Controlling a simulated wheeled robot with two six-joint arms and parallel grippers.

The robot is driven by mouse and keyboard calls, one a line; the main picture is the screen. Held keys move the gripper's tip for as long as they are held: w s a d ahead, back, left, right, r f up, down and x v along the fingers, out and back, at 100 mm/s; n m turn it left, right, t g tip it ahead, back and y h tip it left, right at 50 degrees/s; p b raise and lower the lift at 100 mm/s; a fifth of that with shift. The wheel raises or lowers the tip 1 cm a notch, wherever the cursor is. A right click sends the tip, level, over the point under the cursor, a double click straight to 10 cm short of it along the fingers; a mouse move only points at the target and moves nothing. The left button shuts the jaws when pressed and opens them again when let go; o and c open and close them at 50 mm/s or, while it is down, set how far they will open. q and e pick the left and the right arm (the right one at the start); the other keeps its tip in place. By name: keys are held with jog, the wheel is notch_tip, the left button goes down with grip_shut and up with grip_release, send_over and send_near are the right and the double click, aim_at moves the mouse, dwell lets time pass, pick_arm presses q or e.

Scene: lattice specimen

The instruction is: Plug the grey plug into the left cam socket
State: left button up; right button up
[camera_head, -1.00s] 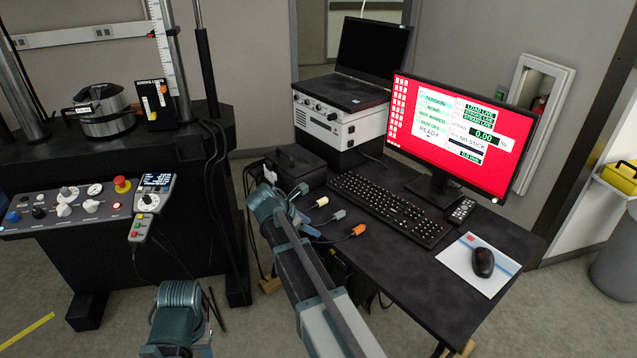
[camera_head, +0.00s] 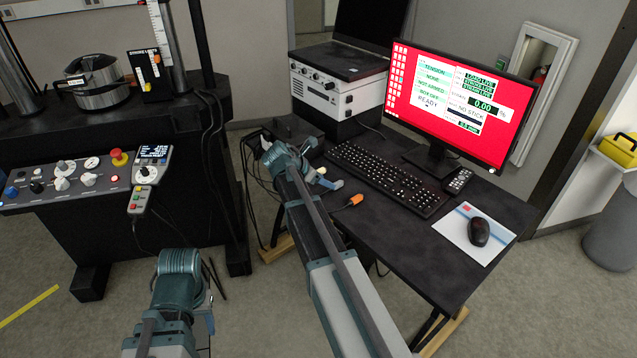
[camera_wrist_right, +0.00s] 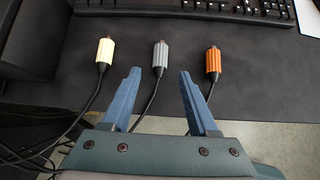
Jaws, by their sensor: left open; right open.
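The grey plug (camera_wrist_right: 160,56) lies on the dark desk in the right wrist view, its cable running back toward me. My right gripper (camera_wrist_right: 160,73) is open, its blue fingers either side of the cable, tips just short of the plug's body. In the head view my right gripper (camera_head: 328,185) is over the desk's left part and largely covers the grey plug. My left gripper (camera_head: 208,318) is low at the left, away from the desk; it is open, its fingers mostly hidden by my arm. I cannot make out the left cam socket.
A cream plug (camera_wrist_right: 105,51) lies left of the grey one and an orange plug (camera_wrist_right: 212,61) right of it. The keyboard (camera_head: 385,180) is beyond them. A white instrument box (camera_head: 335,90) and a monitor (camera_head: 460,100) stand behind. A test frame's control panel (camera_head: 70,180) is left.

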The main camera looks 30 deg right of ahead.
aim_at(331, 191)
jog(key=b+x, duration=0.3)
jog(key=x, duration=0.2)
grip_shut()
dwell(0.3)
jog(key=shift+r, duration=0.1)
jog(key=shift+r+p, duration=2.4)
jog(key=shift+p, duration=0.2)
